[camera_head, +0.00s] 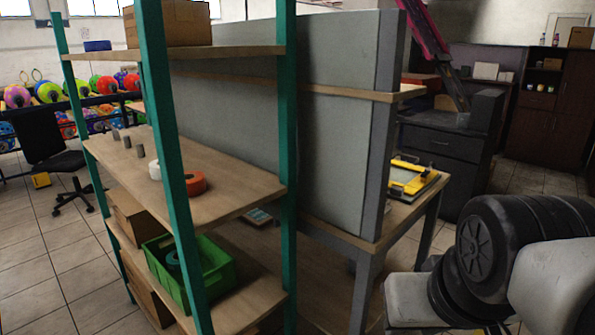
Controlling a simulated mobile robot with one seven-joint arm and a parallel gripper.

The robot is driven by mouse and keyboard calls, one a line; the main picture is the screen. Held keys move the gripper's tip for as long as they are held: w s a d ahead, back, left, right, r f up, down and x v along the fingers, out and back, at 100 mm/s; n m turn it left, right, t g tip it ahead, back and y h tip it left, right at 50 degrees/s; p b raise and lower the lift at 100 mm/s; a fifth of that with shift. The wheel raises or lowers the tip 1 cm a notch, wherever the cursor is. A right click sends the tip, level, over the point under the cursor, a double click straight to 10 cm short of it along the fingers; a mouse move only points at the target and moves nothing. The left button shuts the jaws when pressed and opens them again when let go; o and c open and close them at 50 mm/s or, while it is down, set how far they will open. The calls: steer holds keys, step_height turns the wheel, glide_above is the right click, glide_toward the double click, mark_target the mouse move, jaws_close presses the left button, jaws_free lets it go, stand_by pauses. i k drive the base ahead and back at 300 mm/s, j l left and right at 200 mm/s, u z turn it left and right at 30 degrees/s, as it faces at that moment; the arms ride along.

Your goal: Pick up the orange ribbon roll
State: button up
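The orange ribbon roll (194,184) lies flat on the middle wooden shelf (235,190) of a teal-framed rack. A teal upright crosses in front of it and hides part of it. A white roll (155,171) sits just to its left, partly behind the same upright. My arm's black and pale grey links show at the lower right, well apart from the rack. My gripper is not in view.
Several small grey items (127,142) stand in a row on the same shelf. A green crate (222,262) is on the shelf below. A tall grey panel (335,130) and a table with a yellow-framed device (410,178) stand to the right.

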mark_target(195, 180)
steer(key=j+z, duration=0.3)
steer(key=z, duration=0.2)
steer(key=j+z, duration=0.35)
steer(key=z, duration=0.15)
steer(key=k+j, duration=0.15)
steer(key=j, duration=0.2)
steer(key=k+j, duration=0.15)
steer(key=j, duration=0.2)
steer(key=k+j, duration=0.1)
steer(key=j, duration=0.25)
